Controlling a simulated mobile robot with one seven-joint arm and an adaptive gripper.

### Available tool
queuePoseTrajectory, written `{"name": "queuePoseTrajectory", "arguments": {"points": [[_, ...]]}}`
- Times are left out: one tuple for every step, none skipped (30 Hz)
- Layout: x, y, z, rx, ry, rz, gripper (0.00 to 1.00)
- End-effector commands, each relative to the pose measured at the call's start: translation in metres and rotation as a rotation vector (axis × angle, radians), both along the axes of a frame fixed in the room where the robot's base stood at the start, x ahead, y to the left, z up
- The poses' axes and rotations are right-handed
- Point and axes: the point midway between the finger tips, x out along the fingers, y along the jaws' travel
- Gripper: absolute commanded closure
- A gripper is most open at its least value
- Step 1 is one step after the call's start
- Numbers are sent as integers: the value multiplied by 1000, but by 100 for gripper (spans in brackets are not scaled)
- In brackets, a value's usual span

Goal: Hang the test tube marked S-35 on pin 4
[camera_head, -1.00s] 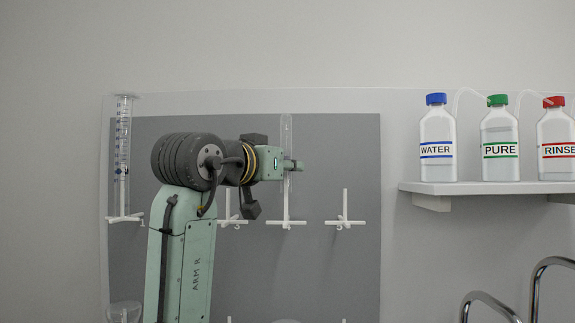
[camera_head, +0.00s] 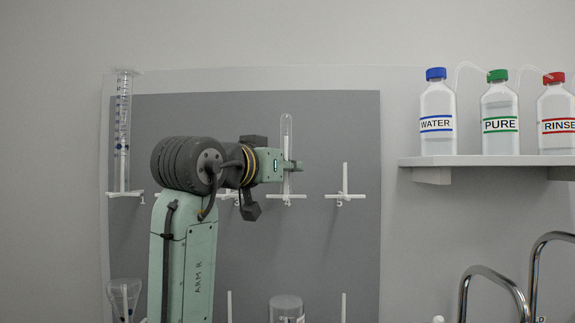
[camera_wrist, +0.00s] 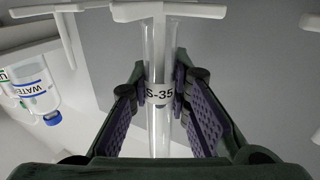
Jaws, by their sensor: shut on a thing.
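The clear test tube (camera_head: 286,132) marked S-35 is upside down, its closed end up, against the grey board. Its label (camera_wrist: 159,94) reads S-35 in the wrist view. My gripper (camera_head: 290,166) is shut on the tube, and its purple pads press both sides in the wrist view (camera_wrist: 163,92). The tube is around a white pin (camera_head: 286,198), whose rod shows inside the glass. The open end is close to the pin's crossbar; whether they touch I cannot tell. The pin's number is not legible.
An empty pin (camera_head: 344,195) stands to the right, and another (camera_head: 229,196) is partly behind my arm. A graduated glass tube (camera_head: 122,130) hangs at far left. Lower glassware includes a beaker (camera_head: 287,307). A shelf (camera_head: 480,162) with three bottles and curved metal pipes are at right.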

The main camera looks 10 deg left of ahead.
Motion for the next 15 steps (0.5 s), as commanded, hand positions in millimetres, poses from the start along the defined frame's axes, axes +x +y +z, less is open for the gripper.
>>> {"name": "queuePoseTrajectory", "arguments": {"points": [[0,0,-1,0,0,0,100],[0,0,-1,0,0,0,100],[0,0,-1,0,-1,0,100],[0,0,-1,0,-1,0,100],[0,0,-1,0,-1,0,100],[0,0,-1,0,-1,0,100],[0,0,-1,0,-1,0,100],[0,0,-1,0,-1,0,82],[0,0,0,1,-1,0,79],[0,0,0,0,-1,0,77],[0,0,0,1,-1,0,75],[0,0,0,1,-1,0,73],[0,0,0,1,-1,0,71],[0,0,0,1,-1,0,69],[0,0,0,1,-1,0,66]]}}
